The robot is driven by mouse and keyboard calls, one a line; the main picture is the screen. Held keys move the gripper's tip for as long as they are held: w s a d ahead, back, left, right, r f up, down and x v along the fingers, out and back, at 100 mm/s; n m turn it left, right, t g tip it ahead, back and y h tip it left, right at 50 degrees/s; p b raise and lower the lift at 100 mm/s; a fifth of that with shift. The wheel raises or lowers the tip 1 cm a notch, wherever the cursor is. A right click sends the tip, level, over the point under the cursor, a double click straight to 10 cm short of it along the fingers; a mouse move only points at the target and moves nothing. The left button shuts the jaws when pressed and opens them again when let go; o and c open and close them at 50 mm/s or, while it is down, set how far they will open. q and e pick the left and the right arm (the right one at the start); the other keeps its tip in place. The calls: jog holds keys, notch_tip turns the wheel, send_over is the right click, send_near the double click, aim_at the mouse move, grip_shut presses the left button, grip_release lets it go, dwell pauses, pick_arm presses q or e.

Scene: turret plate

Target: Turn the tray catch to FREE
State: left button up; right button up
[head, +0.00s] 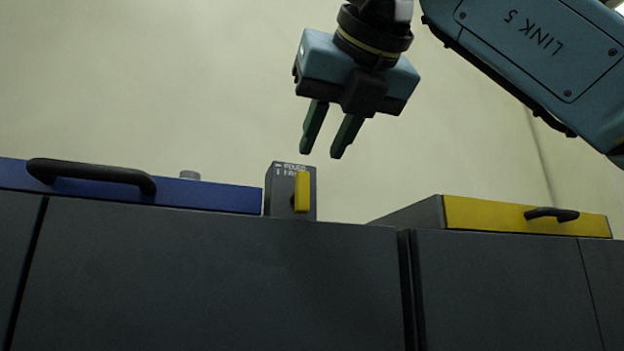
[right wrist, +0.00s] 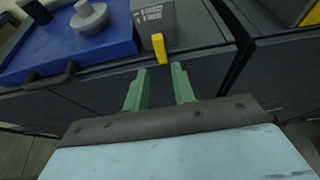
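The tray catch is a small grey block (head: 279,190) with a yellow lever (head: 302,192) on its front. It stands on the dark grey cabinet top, and the lever hangs upright. White lettering on the block is too small to read fully. My right gripper (head: 326,153) is above the block and a little to its right, fingers pointing down, open and empty. In the right wrist view, the lever (right wrist: 156,48) is just beyond the green fingertips (right wrist: 160,67), with a gap between the fingers. The block (right wrist: 153,19) shows behind it. My left gripper is in neither view.
A blue tray (head: 215,195) with a black handle (head: 90,174) lies left of the block; a grey round piece (right wrist: 88,16) sits on it. A yellow-fronted tray (head: 480,215) with a black handle is at the right. The cabinet top between block and yellow tray is clear.

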jog(key=shift+v, duration=1.6)
